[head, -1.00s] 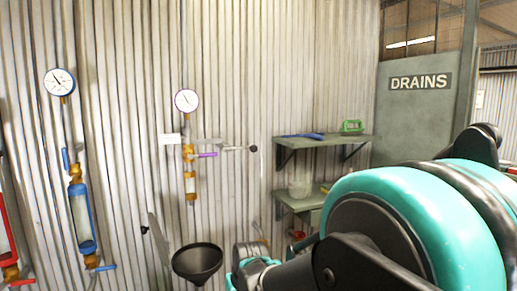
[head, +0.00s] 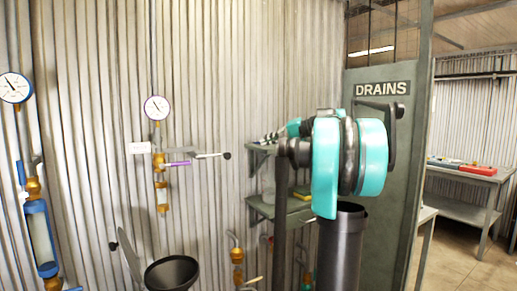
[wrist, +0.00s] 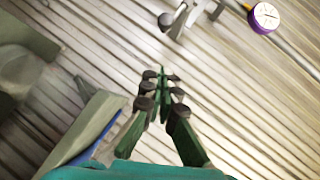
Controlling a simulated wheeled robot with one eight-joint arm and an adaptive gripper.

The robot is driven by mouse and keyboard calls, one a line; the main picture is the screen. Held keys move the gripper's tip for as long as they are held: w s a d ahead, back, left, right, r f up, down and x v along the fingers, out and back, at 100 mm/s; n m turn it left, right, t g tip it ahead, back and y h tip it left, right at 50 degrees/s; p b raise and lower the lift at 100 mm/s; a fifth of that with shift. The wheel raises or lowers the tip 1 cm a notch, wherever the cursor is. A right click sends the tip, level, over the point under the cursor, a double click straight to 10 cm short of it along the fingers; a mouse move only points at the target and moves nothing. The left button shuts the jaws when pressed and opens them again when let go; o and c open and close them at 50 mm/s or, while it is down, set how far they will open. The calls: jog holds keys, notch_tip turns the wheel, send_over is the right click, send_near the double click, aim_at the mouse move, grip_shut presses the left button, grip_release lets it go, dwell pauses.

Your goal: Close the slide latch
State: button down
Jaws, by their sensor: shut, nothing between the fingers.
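I cannot make out a slide latch for certain in either view. My gripper (wrist: 163,76) shows in the wrist view with its green fingers meeting at the tips, shut and empty. It points toward the corrugated wall and appears to touch nothing. In the head view my teal and black arm stands right of centre, in front of the shelves and part of the grey-green DRAINS panel (head: 366,170). The gripper's fingers are not clear there.
Two wall shelves (head: 258,208) stand partly behind my arm. A black funnel (head: 171,272) is low at centre left. A blue-framed sight glass (head: 40,238) is at the left. A bench (head: 462,212) stands beyond the panel, with open floor (head: 455,262) nearby.

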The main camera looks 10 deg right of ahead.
jog(key=s+a+f+x, duration=0.1)
jog(key=s+x, duration=0.1)
jog(key=x, duration=1)
jog(key=shift+a, duration=0.3)
jog(key=shift+s+a+f, duration=0.1)
jog(key=shift+s+f, duration=0.05)
jog(key=s+a, duration=0.2)
jog(key=a, duration=0.4)
jog(key=shift+a, duration=0.15)
